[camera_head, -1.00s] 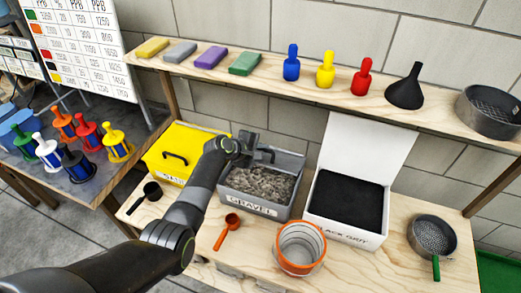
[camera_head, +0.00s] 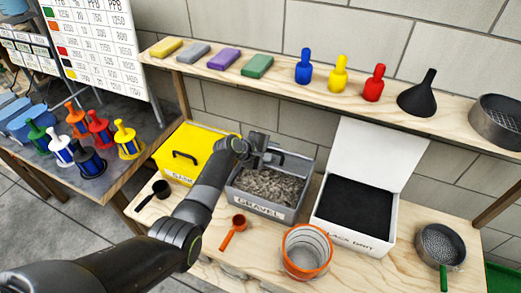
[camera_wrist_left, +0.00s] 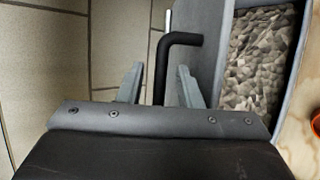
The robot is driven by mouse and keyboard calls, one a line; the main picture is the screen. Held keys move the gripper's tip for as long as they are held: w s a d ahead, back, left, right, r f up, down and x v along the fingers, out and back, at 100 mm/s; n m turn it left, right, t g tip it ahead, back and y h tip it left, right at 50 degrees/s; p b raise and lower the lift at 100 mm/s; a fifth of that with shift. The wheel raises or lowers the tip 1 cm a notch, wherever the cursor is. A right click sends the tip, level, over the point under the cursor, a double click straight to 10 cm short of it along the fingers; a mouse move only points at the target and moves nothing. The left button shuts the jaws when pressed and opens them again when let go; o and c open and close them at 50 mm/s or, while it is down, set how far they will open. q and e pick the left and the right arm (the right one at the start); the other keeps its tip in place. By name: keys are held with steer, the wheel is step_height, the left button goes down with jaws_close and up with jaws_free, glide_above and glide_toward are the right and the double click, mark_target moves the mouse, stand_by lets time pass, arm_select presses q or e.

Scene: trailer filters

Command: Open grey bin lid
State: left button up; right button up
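The grey bin (camera_head: 238,206), labelled GRAVEL, stands on the wooden bench between a yellow bin and a white bin. Its grey lid (camera_head: 296,164) is raised at the back, and gravel (camera_head: 268,187) shows inside. My left gripper (camera_head: 262,155) is at the raised lid, at its black handle. In the left wrist view, the fingers of my left gripper (camera_wrist_left: 160,88) are spread apart. The black handle (camera_wrist_left: 182,39) reaches between them, with gaps on both sides. Gravel shows beyond the lid at the right. My right gripper is not in view.
The yellow bin (camera_head: 199,140) is closed, close to my left arm. The white bin (camera_head: 335,229) stands open with black grit. An orange scoop (camera_head: 238,223) and an orange-rimmed bucket (camera_head: 306,262) lie in front. A shelf (camera_head: 270,78) with sponges and bottles runs above the bins.

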arm_select(q)
steer(key=shift+s+a+r, duration=0.3)
steer(key=shift+a+r, duration=0.05)
steer(key=b+v, duration=0.1)
steer(key=v, duration=1.5)
steer(key=shift+b, duration=0.4)
